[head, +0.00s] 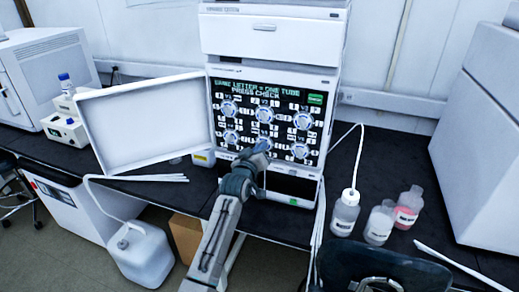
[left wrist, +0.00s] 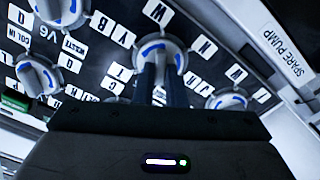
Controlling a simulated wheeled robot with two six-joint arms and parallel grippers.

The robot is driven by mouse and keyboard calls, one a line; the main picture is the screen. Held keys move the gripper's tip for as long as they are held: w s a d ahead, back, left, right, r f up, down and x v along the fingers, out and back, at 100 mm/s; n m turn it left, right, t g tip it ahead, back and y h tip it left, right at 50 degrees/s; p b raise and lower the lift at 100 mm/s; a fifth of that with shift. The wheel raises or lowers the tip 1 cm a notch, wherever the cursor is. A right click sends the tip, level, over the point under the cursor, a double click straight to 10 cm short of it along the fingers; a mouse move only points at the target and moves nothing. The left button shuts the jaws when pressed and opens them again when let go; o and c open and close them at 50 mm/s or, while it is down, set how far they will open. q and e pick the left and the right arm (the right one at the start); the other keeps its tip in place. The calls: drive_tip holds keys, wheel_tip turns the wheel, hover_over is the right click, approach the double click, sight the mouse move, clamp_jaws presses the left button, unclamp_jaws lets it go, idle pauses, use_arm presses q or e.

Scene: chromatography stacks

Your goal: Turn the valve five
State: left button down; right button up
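The black valve panel (head: 279,96) faces me with two rows of three round white-and-blue knobs. A "V6" label (left wrist: 47,32) shows in the left wrist view beside the bottom-right knob (left wrist: 60,10). My left gripper (head: 262,147) is at the middle knob of the bottom row, which I take as valve five (left wrist: 162,46). In the left wrist view its two dark fingers (left wrist: 165,75) overlap this knob with a narrow gap between them. Whether they grip its handle is unclear. Its own label is not readable to me. My right gripper is not in view.
The screen text says to press check, beside a green button (head: 315,99). An open white door (head: 145,122) stands left of the panel. Bottles (head: 380,222) stand right on the dark bench, near a large grey-white instrument (head: 480,140). A white jug (head: 142,255) is low at left.

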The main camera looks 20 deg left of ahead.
use_arm(q)
drive_tip(key=shift+m, duration=0.4)
drive_tip(key=m, duration=1.1)
drive_tip(key=shift+d+b, duration=0.25)
drive_tip(key=shift+b, duration=0.05)
idle(0.4)
drive_tip(key=c, duration=1.5)
unclamp_jaws()
drive_tip(key=s+b, duration=0.2)
drive_tip(key=s, duration=0.8)
drive_tip(key=shift+s+a+b, duration=0.15)
drive_tip(key=shift+s+b, duration=0.25)
